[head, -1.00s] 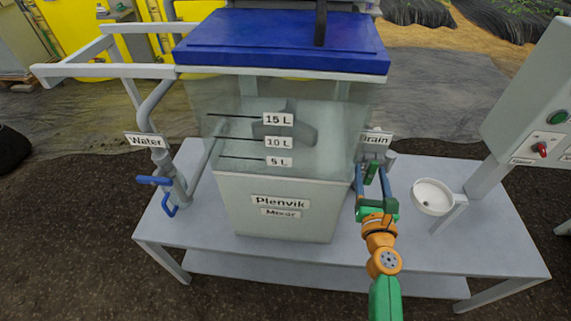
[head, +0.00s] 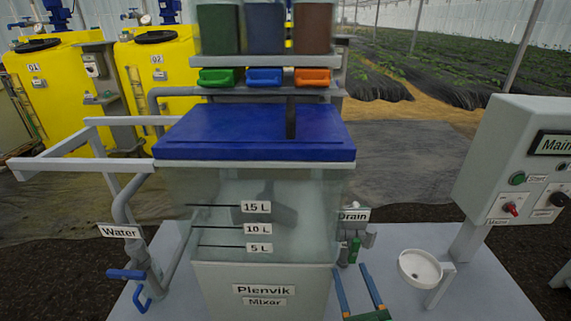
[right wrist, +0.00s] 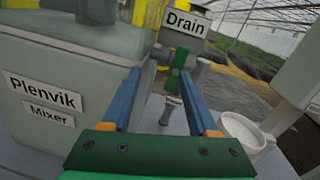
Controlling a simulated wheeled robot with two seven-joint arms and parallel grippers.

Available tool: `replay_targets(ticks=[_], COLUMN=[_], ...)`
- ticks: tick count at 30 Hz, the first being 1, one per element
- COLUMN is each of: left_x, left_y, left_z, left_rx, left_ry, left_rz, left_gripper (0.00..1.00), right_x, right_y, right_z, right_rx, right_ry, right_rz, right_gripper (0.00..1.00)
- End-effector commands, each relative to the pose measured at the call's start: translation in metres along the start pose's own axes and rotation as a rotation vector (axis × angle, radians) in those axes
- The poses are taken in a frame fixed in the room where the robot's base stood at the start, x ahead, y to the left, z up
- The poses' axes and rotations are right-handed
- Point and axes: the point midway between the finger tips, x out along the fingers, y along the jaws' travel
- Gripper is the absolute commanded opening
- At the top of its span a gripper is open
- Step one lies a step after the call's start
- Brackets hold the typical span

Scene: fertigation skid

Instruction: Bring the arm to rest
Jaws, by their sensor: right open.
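My right gripper (head: 351,268) is open and empty in front of the drain valve, low in the head view. In the right wrist view its two blue fingers (right wrist: 157,82) point toward the valve. The drain valve's green handle (head: 354,250) hangs upright under the "Drain" label (head: 353,215), just beyond the fingertips. The handle also shows in the right wrist view (right wrist: 176,72), near the right finger. The gripper looks apart from it. Most of my right arm is below the head view. My left gripper is not in view.
The mixer tank (head: 265,285) with its blue lid (head: 255,132) stands left of the gripper. A white cup in a holder (head: 420,267) is close on the right, with the control box (head: 520,165) beyond. The blue-handled water valve (head: 127,274) is at the far left.

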Motion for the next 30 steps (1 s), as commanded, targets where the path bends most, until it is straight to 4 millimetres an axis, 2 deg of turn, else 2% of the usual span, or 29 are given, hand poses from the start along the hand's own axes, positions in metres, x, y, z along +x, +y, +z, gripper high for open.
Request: replay_targets(ticks=[2, 3, 5, 6, 8, 9, 12, 15, 19, 20, 26, 30], left_x=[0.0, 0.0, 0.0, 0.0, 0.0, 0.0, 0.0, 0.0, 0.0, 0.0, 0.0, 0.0], left_y=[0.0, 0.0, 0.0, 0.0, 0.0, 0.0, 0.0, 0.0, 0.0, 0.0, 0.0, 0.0], left_z=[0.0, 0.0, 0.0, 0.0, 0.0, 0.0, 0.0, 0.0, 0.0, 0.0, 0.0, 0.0], left_rx=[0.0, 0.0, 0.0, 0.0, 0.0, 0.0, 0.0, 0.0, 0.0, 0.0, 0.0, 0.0], left_ry=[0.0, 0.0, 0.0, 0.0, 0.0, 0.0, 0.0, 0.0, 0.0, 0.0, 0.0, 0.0], left_rz=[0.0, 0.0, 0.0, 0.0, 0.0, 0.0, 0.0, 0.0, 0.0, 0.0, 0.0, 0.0], left_gripper=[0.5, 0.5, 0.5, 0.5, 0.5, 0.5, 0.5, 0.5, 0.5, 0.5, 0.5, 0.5], right_x=[-0.014, -0.027, -0.052, -0.07, -0.095, -0.111, -0.147, -0.179, -0.218, -0.222, -0.216, -0.223], right_y=[0.032, 0.052, 0.075, 0.083, 0.086, 0.083, 0.066, 0.041, 0.005, 0.002, 0.016, 0.025], right_z=[0.004, -0.001, -0.019, -0.034, -0.057, -0.07, -0.096, -0.112, -0.121, -0.127, -0.189, -0.236], right_rx=[-0.404, -0.671, -1.074, -1.308, -1.592, -1.747, -2.052, -2.267, -2.447, -2.455, -2.411, -2.384], right_ry=[-0.019, -0.033, -0.054, -0.067, -0.084, -0.093, -0.113, -0.127, -0.141, -0.145, -0.16, -0.173], right_rz=[0.188, 0.317, 0.52, 0.65, 0.828, 0.94, 1.2, 1.451, 1.781, 1.824, 1.859, 1.894], right_gripper=[0.6, 0.6, 0.6, 0.6, 0.6, 0.6, 0.6, 0.6, 0.6, 0.6, 0.6, 0.6])
